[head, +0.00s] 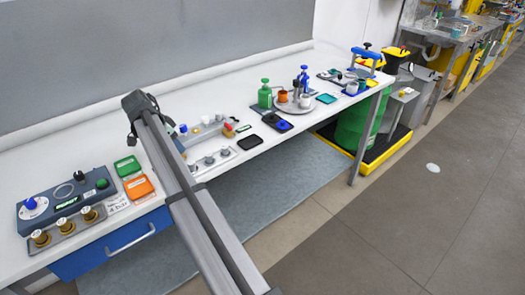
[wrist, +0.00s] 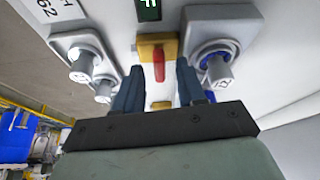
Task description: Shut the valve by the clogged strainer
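In the wrist view a yellow block with a red lever (wrist: 159,66) sits on a pale panel, between two grey round fittings. I cannot tell which part is the strainer or whether one is clogged. My gripper (wrist: 158,85) is open, its two dark blue fingers apart, with the lower part of the yellow block showing between them. I cannot tell if they touch it. In the head view the gripper tips are not clearly seen behind my arm.
The long white bench (head: 330,100) holds a grey panel with round fittings (head: 208,160), a dark phone-like slab (head: 249,142), a green bottle (head: 264,95) and a control box (head: 65,203). A dark green display (wrist: 149,9) is above the lever.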

